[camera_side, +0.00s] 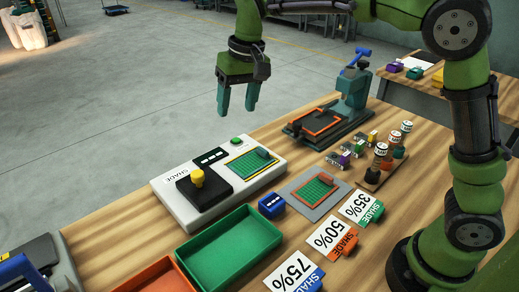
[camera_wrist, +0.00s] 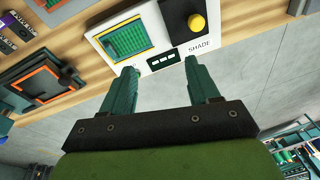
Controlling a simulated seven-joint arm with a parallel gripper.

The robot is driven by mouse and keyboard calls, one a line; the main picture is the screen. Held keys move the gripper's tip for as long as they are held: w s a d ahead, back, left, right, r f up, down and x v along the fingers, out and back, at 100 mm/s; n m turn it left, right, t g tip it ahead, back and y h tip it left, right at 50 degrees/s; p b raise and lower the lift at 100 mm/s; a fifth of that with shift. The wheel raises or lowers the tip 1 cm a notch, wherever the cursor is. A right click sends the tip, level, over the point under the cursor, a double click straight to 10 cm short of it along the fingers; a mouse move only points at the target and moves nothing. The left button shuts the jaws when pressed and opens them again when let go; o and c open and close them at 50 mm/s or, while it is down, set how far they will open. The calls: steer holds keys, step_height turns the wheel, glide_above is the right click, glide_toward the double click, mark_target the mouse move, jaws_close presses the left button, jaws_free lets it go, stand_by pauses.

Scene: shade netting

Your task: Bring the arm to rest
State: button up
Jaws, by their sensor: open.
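My gripper (camera_side: 238,97) hangs from my green arm above the far edge of the table, its fingers pointing down. The two teal fingers are apart with nothing between them. In the wrist view my gripper (camera_wrist: 160,80) shows both fingers spread, with the white shade device (camera_wrist: 100,42) beyond them. In the side view the white shade device (camera_side: 213,213) lies on the table below and left of my gripper, with a yellow knob (camera_side: 197,178) and a green net sample (camera_side: 248,163) on it.
A green tray (camera_side: 232,258) and an orange tray (camera_side: 150,275) lie at the front. A teal press (camera_side: 352,95) with an orange-framed plate stands right of my gripper. Percent cards (camera_side: 330,238), a grey net plate (camera_side: 325,184) and small bottles (camera_side: 381,148) fill the right side. Grey floor lies beyond the table.

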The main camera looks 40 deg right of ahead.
steer(key=s+d+m+t, duration=0.1)
steer(key=s+d, duration=0.3)
steer(key=s, duration=0.7)
steer(key=s+d+f+m+t, duration=0.1)
steer(key=s+d+t, duration=0.3)
steer(key=s, duration=0.7)
steer(key=shift+s+d+y, duration=0.35)
steer(key=shift+d+y, duration=0.05)
